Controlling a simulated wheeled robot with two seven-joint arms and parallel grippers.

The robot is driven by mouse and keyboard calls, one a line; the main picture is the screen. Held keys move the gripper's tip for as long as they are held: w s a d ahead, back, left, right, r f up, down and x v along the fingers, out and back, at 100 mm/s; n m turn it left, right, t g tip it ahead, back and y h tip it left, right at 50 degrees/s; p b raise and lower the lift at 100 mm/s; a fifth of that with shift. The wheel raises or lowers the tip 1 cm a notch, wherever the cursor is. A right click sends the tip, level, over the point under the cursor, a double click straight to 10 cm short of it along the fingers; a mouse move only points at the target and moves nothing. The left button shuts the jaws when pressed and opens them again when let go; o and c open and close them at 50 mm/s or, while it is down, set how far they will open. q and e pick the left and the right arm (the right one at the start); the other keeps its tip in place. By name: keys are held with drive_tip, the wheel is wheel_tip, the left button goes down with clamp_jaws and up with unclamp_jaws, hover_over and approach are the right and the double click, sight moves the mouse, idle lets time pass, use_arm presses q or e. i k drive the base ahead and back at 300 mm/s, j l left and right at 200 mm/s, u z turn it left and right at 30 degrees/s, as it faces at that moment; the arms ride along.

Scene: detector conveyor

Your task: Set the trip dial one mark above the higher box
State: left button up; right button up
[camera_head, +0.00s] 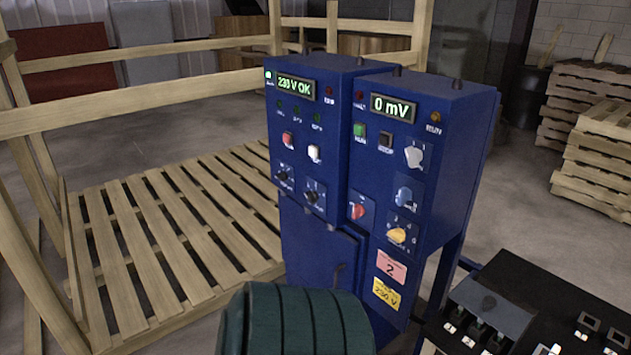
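A blue control cabinet (455,150) stands in the middle. Its left display (290,85) reads "230 V OK" and its right display (393,107) reads "0 mV". The right face carries a pale grey knob (414,154), a blue knob (404,195), a red knob (358,211) and a yellow knob (398,235). The left face has two small black knobs, one upper (284,173) and one lower (312,194). The knob labels are too small to read, so I cannot tell which is the trip dial. I see no boxes to compare. Neither gripper is in view.
A dark green ribbed belt end (295,322) is in front of the cabinet. A black panel with switches (545,315) lies at lower right. A wooden slatted pallet frame (165,235) is at left. Stacked pallets (597,150) stand at far right. Pink and yellow labels read "2" and "230 V".

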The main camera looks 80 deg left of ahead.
sight(283, 176)
drive_tip(key=u, duration=1.75)
drive_tip(key=i+j, duration=0.55)
drive_tip(key=j, duration=0.2)
